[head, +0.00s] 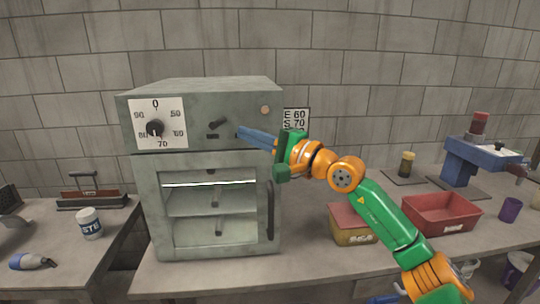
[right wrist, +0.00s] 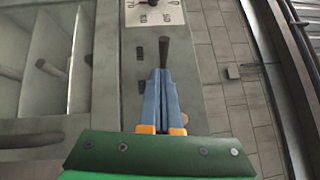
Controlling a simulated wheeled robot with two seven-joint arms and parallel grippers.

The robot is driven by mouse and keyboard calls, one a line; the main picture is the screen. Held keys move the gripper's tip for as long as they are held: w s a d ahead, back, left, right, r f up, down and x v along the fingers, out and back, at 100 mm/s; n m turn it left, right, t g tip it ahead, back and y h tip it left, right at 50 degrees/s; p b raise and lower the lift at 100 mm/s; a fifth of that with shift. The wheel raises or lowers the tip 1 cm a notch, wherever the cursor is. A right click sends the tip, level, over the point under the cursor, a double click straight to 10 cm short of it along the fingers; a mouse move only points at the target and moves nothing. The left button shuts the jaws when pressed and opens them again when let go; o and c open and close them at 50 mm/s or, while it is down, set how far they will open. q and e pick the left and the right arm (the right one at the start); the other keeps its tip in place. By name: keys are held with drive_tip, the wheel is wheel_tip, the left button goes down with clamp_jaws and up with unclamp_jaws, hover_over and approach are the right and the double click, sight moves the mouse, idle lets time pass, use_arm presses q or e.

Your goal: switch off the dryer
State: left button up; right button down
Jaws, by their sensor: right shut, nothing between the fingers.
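The dryer (head: 205,98) is a grey-green metal cabinet with a glazed door, shut, and a dark vertical handle (head: 270,210). Its top panel has a white temperature dial plate (head: 173,112) with a black knob (head: 155,128), and a dark lever switch (head: 218,122) right of it. My right gripper (head: 240,132) is shut and empty, its blue fingers pointing left at the panel beside the switch. In the right wrist view the shut fingertips (right wrist: 160,74) sit at the base of the dark lever (right wrist: 164,50); I cannot tell whether they touch. My left gripper is out of view.
A white can (head: 90,224) stands on the left bench. The bench front before the dryer is clear.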

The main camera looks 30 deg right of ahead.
drive_tip(key=s+a+b, duration=0.1)
drive_tip(key=s+b, duration=0.4)
drive_tip(key=s, duration=0.5)
drive_tip(key=shift+s+f+b, duration=0.3)
drive_tip(key=shift+s, duration=0.1)
drive_tip(key=shift+w+f, duration=0.1)
